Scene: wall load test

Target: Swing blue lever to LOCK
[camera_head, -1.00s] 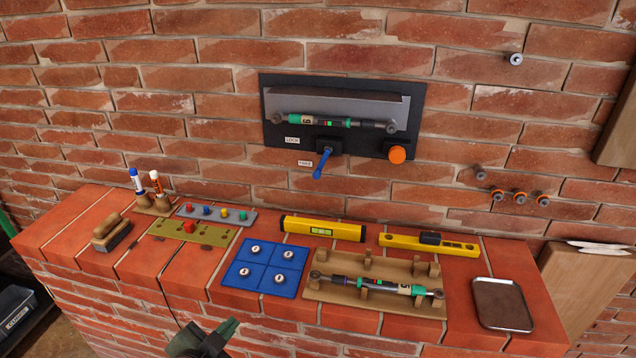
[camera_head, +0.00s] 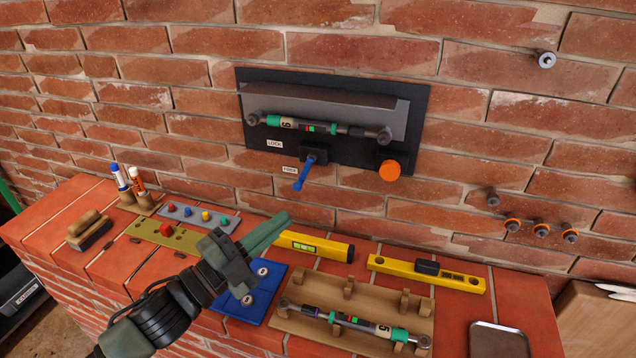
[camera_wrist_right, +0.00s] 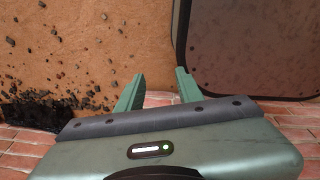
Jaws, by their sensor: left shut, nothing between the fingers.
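The blue lever (camera_head: 303,175) hangs from a black pivot block on the dark wall panel (camera_head: 414,110). It points down and slightly left, near the FREE label (camera_head: 289,170). The LOCK label (camera_head: 275,144) is up and to its left. My left gripper (camera_head: 282,222) is shut and empty, below and a little left of the lever, apart from it. My right gripper (camera_wrist_right: 158,88) shows in the right wrist view with its two fingers apart and nothing between them; it is not in the head view.
An orange knob (camera_head: 390,170) sits on the panel right of the lever. Below are a yellow level (camera_head: 335,248), a blue plate (camera_head: 245,312) and a wooden rack (camera_head: 285,322) on the brick ledge. The wall between lever and ledge is clear.

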